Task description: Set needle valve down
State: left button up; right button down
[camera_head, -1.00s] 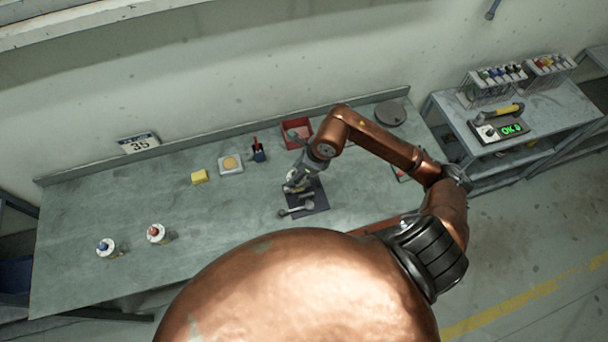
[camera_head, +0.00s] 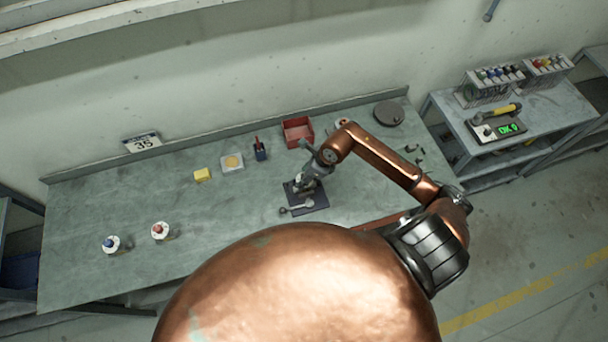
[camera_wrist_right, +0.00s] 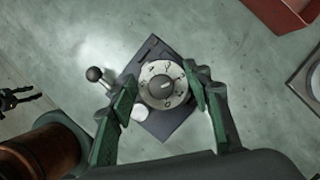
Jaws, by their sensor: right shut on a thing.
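The needle valve (camera_wrist_right: 163,86), with a round numbered dial and dark centre knob, is between the fingers of my right gripper (camera_wrist_right: 160,96), which is shut on it.
A red bin (camera_head: 297,132) stands behind the mat. A round plate (camera_head: 389,113) lies back right.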

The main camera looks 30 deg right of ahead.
jog(key=shift+f, duration=0.1)
jog(key=c, duration=1)
grip_release()
jog(key=b+v, duration=0.2)
jog(key=v, duration=1)
